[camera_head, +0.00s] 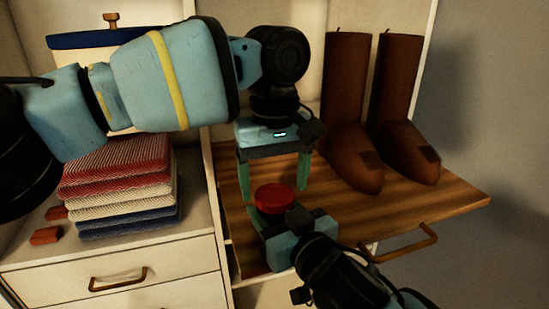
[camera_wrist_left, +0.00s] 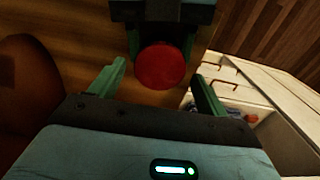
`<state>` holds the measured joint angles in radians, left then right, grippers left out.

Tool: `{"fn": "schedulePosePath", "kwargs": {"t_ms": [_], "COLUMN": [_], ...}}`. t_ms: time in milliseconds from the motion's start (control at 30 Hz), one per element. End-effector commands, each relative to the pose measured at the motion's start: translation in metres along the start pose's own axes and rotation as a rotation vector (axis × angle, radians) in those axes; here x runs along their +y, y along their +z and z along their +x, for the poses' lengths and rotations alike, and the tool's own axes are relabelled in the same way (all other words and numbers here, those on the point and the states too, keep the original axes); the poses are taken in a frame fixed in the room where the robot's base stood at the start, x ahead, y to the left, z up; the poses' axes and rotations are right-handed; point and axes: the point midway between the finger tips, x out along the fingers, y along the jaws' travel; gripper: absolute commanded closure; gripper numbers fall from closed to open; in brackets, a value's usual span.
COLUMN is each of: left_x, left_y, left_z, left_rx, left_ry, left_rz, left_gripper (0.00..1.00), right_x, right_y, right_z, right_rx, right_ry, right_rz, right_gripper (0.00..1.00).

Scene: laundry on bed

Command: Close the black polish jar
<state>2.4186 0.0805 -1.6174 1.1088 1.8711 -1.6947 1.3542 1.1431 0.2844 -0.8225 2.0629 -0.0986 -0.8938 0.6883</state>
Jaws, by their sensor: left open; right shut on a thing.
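A round red piece (camera_head: 273,198), which looks like the polish jar's lid or top, sits above the wooden board, and it also shows in the left wrist view (camera_wrist_left: 160,66). Whatever is under it is hidden, and I see no black jar body. My right gripper (camera_head: 268,218) is shut around it from the near side; its fingers flank the red piece in the left wrist view. My left gripper (camera_head: 273,189) points down from above with its fingers open. The red piece lies between and just beyond its fingertips (camera_wrist_left: 157,72), with gaps on both sides.
Two brown boots (camera_head: 375,110) stand on the wooden board (camera_head: 440,197) to the right. Folded striped cloths (camera_head: 118,185) and small red blocks (camera_head: 46,236) lie on the white cabinet at left. A blue-lidded pot (camera_head: 85,42) stands behind my left arm. The board's right end is clear.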

Motion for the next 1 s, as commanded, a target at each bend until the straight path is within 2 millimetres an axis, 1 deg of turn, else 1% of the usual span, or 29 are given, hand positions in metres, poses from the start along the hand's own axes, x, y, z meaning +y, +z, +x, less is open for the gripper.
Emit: {"fn": "schedulePosePath", "kwargs": {"t_ms": [100, 200, 467, 500, 833, 1000], "left_x": [-0.0003, -0.0005, -0.0003, -0.0003, -0.0003, 0.0000], "left_y": [0.0001, -0.0002, -0.0002, -0.0002, -0.0001, 0.0004], "left_z": [0.0097, 0.0135, 0.0144, 0.0144, 0.0141, 0.0143], "left_rx": [-0.001, 0.000, 0.000, 0.000, 0.000, -0.002], "left_ry": [0.000, 0.000, 0.001, 0.001, 0.000, 0.001], "left_rz": [0.000, -0.001, -0.001, -0.001, 0.000, 0.037], "left_gripper": [0.24, 0.24, 0.24, 0.25, 0.68, 0.70], "right_x": [0.0000, 0.0000, 0.0000, 0.0000, 0.0000, 0.0002], "right_y": [0.0000, 0.0000, 0.0000, 0.0000, 0.0000, 0.0001], "right_z": [0.0000, 0.0000, 0.0000, 0.0000, 0.0000, 0.0000], "right_rx": [0.000, 0.000, 0.000, 0.000, 0.000, 0.000], "right_ry": [0.000, 0.000, 0.000, 0.000, 0.000, 0.000], "right_rz": [0.000, 0.000, 0.000, 0.000, 0.000, 0.000], "right_gripper": [1.00, 1.00, 1.00, 1.00, 1.00, 1.00]}}
